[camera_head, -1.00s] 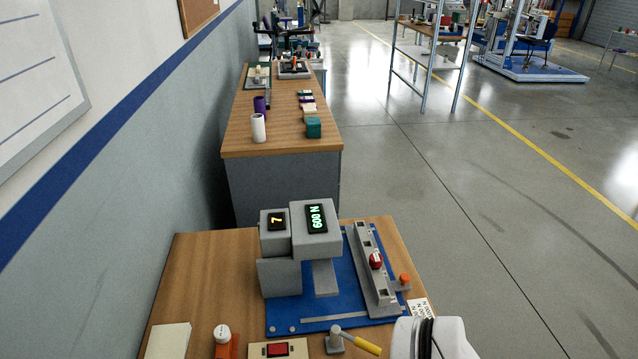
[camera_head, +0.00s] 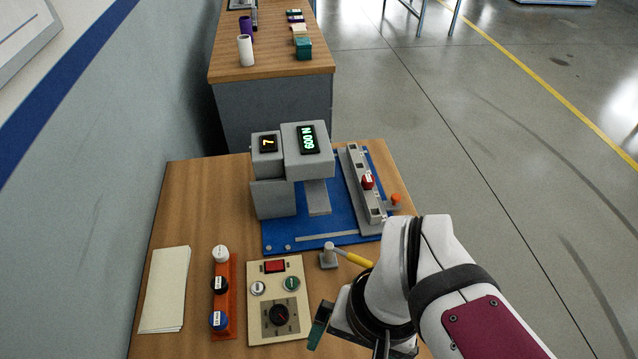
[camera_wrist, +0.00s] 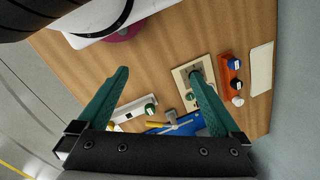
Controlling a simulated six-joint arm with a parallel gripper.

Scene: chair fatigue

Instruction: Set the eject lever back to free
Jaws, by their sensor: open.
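A small lever with a yellow handle (camera_head: 356,258) and a grey pivot post (camera_head: 328,256) stands at the front of the blue-based test rig (camera_head: 315,236); I take it as the eject lever. Its handle points right and slightly toward me in the head view. The yellow handle also shows low in the middle of the wrist view (camera_wrist: 182,123). My gripper (camera_wrist: 158,72) is open and empty, its two green fingers wide apart above the table. In the head view one green fingertip (camera_head: 318,334) shows near the control panel; the other is hidden.
A beige control panel (camera_head: 268,335) with a red switch, buttons and a dial lies left of my gripper. An orange rack (camera_head: 232,300) with several capped pegs and a paper stack (camera_head: 165,290) lie further left. A green knob (camera_wrist: 150,108) shows in the wrist view.

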